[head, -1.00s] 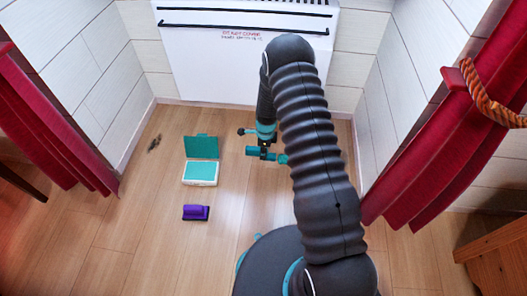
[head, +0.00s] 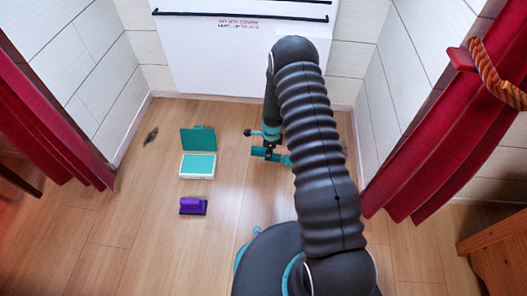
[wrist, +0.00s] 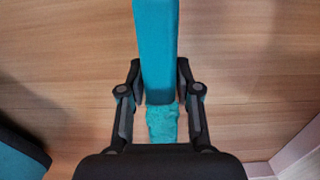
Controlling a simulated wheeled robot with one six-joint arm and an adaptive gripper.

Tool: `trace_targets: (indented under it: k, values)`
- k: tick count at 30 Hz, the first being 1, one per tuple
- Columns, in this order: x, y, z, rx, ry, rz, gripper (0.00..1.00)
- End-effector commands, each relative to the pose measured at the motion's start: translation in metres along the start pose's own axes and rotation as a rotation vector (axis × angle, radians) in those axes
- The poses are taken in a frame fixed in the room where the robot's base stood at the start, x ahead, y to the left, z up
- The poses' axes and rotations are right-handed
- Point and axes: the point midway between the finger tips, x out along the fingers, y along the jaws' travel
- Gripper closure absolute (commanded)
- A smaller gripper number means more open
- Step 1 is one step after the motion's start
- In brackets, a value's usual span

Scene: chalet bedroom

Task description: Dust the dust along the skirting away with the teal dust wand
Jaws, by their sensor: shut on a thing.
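The teal dust wand (wrist: 156,50) is in my gripper (wrist: 160,78), its smooth teal bar between the two fingers in the wrist view. A fuzzy teal part (wrist: 162,124) of it shows between the fingers near my palm. In the head view my gripper (head: 268,149) is low over the floor in front of the white heater, with the wand (head: 262,153) partly hidden by my arm. The dust (head: 151,135) is a small dark patch on the floor by the left skirting (head: 131,133), well left of my gripper.
An open teal and white case (head: 198,165) lies on the floor between the dust and my gripper. A purple brush-like thing (head: 193,206) lies in front of it. The white heater (head: 230,70) is behind. Red curtains (head: 430,140) hang at both sides.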

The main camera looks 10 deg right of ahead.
Motion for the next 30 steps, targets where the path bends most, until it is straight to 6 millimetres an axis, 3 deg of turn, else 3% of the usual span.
trace_targets:
  k: [30]
  values:
    - [-0.006, -0.001, -0.101, 0.000, 0.000, -0.001, 1.00]
